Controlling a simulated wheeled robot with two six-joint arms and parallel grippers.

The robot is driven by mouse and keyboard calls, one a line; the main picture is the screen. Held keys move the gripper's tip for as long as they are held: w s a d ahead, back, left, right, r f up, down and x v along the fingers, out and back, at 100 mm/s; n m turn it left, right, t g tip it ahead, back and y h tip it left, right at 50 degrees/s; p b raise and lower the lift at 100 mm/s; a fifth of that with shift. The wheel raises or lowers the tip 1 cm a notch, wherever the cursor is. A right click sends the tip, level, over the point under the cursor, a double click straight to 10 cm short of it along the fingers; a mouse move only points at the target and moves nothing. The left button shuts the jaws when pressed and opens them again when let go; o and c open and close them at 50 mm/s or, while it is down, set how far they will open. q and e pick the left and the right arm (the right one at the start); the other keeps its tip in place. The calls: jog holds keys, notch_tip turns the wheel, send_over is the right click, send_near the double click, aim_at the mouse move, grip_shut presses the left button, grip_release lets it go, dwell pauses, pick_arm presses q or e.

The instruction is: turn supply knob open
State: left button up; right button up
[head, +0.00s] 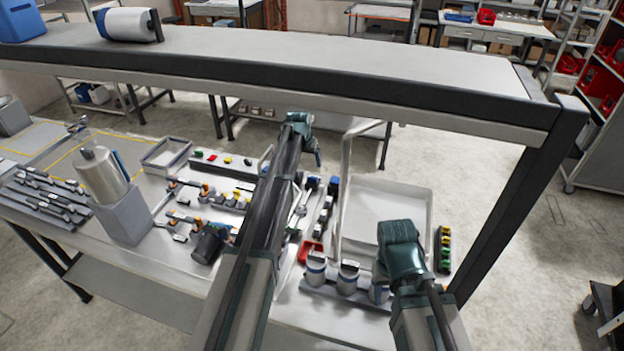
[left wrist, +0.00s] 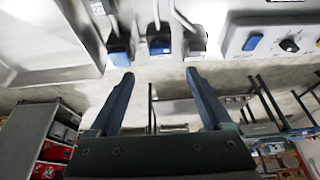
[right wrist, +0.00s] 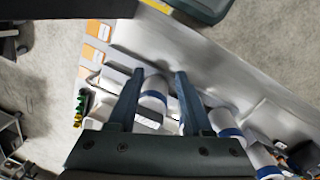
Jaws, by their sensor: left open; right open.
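A black knob (left wrist: 290,45) with a white pointer sits on a pale control panel (left wrist: 268,22), beside a blue button (left wrist: 252,42), at the upper right of the left wrist view. In the head view, the panel (head: 205,168) stands at the bench's back, with a dark knob (head: 248,161) at its right part; my left arm hides its right end. My left gripper (left wrist: 155,75) is open and empty, to one side of the panel; it also shows in the head view (head: 318,158). My right gripper (right wrist: 155,75) is open above the white canisters (head: 348,278).
Blue-capped levers (left wrist: 159,45) stand beside the panel. A white tray (head: 432,205) and a red bin (head: 310,252) lie near my right gripper. A raised shelf (head: 350,65) spans the bench's back. A grey-silver cylinder (head: 103,177) stands on the left.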

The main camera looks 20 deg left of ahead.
aim_at(313, 177)
pick_arm(q)
jog(key=b+x, duration=1)
jog(key=x, duration=0.2)
jog(key=shift+f, duration=0.1)
pick_arm(e)
notch_tip(313, 177, down, 11)
jog(key=shift+f, duration=0.15)
pick_arm(q)
grip_shut()
